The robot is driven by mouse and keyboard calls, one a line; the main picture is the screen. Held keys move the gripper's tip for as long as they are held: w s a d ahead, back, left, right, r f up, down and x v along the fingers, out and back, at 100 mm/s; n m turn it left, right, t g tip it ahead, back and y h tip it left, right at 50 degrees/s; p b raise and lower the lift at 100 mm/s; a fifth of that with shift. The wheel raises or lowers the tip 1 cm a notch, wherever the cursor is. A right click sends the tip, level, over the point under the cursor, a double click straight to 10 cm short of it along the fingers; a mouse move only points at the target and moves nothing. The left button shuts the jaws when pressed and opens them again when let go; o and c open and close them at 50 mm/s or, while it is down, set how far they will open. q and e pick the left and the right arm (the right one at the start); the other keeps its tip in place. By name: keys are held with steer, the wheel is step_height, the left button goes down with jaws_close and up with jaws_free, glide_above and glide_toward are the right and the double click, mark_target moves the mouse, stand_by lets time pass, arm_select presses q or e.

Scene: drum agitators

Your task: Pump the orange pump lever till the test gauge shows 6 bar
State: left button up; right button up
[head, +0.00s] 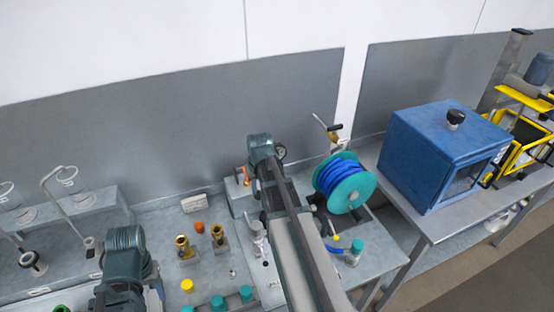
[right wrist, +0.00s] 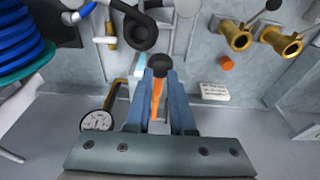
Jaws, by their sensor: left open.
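The orange pump lever (right wrist: 156,96) with its black knob (right wrist: 160,63) stands between the two fingers of my right gripper (right wrist: 160,80) in the right wrist view. The fingers lie close on both sides of it, with the knob at their tips. The test gauge (right wrist: 97,121), a white round dial, is left of the gripper there; its needle is too small to read. In the head view my right gripper (head: 262,150) is over the bench's back, the gauge (head: 281,153) just right of it. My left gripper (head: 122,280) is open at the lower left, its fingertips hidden.
A blue hose reel (head: 346,183) stands right of my right arm, a blue cabinet (head: 440,155) further right. Brass fittings (head: 184,246), an orange cap (head: 199,227) and a white label block (head: 194,203) lie between the arms. Yellow and teal caps are at the front.

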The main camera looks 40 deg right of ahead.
steer(key=s+b+x, duration=0.2)
steer(key=b+x, duration=0.7)
steer(key=x, duration=0.1)
steer(key=shift+a+f, duration=0.25)
steer(key=shift+f, duration=0.25)
steer(key=b+x, duration=0.3)
steer(key=shift+s+a, duration=0.1)
steer(key=shift+s, duration=0.25)
steer(key=shift+f, duration=0.1)
